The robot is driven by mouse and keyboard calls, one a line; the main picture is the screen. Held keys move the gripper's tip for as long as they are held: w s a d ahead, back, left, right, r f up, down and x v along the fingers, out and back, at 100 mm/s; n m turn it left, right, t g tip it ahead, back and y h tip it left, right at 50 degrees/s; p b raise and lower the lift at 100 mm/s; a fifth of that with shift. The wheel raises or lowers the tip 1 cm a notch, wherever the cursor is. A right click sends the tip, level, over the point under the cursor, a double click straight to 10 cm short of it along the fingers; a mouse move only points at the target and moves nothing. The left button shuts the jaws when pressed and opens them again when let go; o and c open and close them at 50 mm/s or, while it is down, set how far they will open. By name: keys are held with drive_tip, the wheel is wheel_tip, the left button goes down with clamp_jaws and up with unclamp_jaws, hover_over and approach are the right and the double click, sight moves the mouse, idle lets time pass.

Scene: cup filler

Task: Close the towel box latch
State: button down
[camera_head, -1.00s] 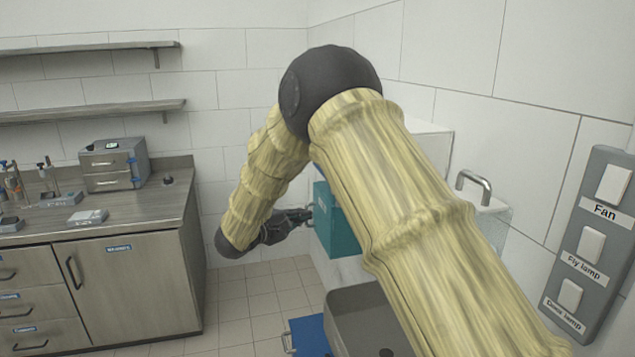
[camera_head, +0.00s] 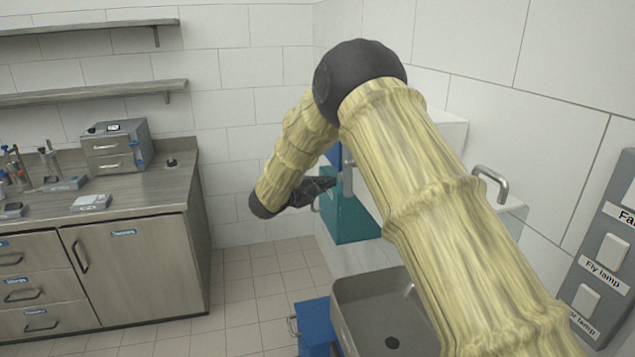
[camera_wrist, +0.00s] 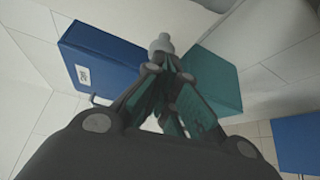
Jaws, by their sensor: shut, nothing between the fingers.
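A teal box (camera_head: 350,218) is mounted on the right wall, with a small handle on its left side. A blue box (camera_head: 334,155) shows partly behind my arm, above and beyond the teal one. I cannot tell which is the towel box, and no latch is clearly seen. In the wrist view the blue box (camera_wrist: 95,58), with a white label, is at left and the teal box (camera_wrist: 215,78) at right. My gripper (camera_head: 328,183) is shut and empty, its tips close to the teal box's upper edge; contact cannot be told. It also fills the middle of the wrist view (camera_wrist: 172,62).
A grey rounded fitting (camera_wrist: 162,45) stands just beyond my fingertips. A sink (camera_head: 372,290) and a blue bin (camera_head: 313,325) are below. A metal handle (camera_head: 490,183) and a switch panel (camera_head: 610,250) are at right. A counter (camera_head: 120,200) is at left; the floor between is clear.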

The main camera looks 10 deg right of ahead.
sight(348, 170)
drive_tip(key=shift+s+d+r+p, duration=0.35)
drive_tip(key=shift+s+d+r, duration=0.2)
drive_tip(key=shift+s, duration=0.2)
drive_tip(key=s, duration=0.1)
drive_tip(key=s+p, duration=0.1)
drive_tip(key=shift+s+d, duration=0.2)
drive_tip(key=shift+s, duration=0.1)
drive_tip(key=shift+w, duration=0.1)
drive_tip(key=shift+s+d, duration=0.2)
drive_tip(key=shift+d, duration=0.05)
drive_tip(key=shift+s+a+p, duration=0.1)
drive_tip(key=shift+a+p, duration=0.2)
drive_tip(key=shift+p, duration=0.2)
drive_tip(key=shift+d, duration=0.1)
